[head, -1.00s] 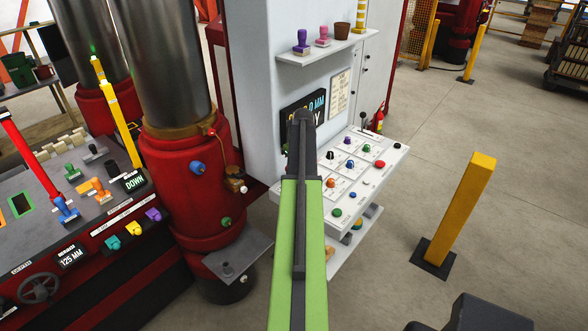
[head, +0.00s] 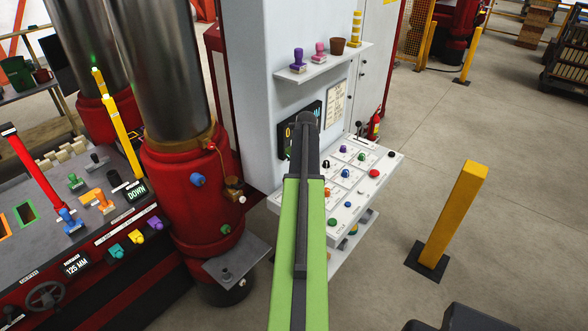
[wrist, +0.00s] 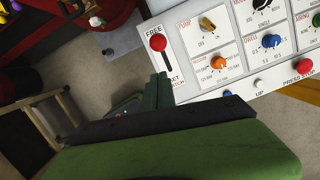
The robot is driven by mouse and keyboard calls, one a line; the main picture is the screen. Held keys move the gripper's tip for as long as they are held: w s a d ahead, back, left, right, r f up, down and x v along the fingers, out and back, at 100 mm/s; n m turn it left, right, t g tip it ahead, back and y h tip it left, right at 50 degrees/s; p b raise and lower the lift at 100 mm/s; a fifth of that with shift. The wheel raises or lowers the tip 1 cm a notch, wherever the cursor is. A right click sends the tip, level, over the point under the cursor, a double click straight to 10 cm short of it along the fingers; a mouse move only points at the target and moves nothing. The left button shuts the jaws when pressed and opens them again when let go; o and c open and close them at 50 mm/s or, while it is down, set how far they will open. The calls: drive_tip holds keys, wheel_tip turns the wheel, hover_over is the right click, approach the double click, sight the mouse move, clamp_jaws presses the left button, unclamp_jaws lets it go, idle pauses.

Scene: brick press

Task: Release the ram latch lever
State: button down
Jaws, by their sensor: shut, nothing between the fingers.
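The ram latch lever shows in the wrist view as a red knob (wrist: 158,42) on a white panel. It stands near the FREE label, over a slot with the SET and latch lettering at its lower end. My gripper (wrist: 160,78) is shut and empty, its green fingers just below the knob in the picture and over the panel's left edge, apart from the knob. The lower lettering is partly covered by the fingers. In the head view, my own arm hides the gripper and the lever.
A red press column (head: 170,165) stands left, a yellow bollard (head: 455,215) right. Open floor lies between panel and bollard.

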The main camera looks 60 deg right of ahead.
drive_tip(key=p+v, duration=0.1)
drive_tip(key=v, duration=0.1)
drive_tip(key=w+p+v, duration=0.1)
drive_tip(key=v, duration=0.1)
drive_tip(key=shift+s+r, duration=0.15)
drive_tip(key=shift+s, duration=0.1)
